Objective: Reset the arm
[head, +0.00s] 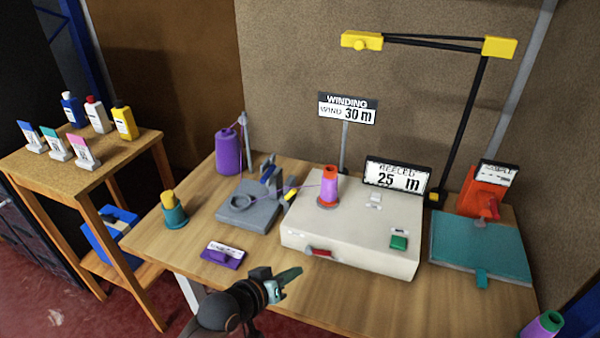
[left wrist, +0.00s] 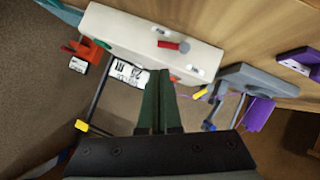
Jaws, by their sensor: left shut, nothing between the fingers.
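My left gripper (head: 285,281) is over the front edge of the wooden table in the head view. Its fingers are shut with nothing between them, and they point right toward the white winding machine (head: 350,255) without touching anything visible. In the left wrist view the closed fingers (left wrist: 159,82) lie in front of the machine (left wrist: 135,32) and the display reading 25 m (left wrist: 128,70). My right gripper is in neither view.
The table (head: 190,250) holds a purple spool (head: 228,152), a grey device (head: 248,207), a purple label block (head: 222,257), a teal cup (head: 174,212) and a teal board (head: 480,246). A yellow-ended lamp (head: 361,41) stands behind. A side stand (head: 80,163) carries several bottles.

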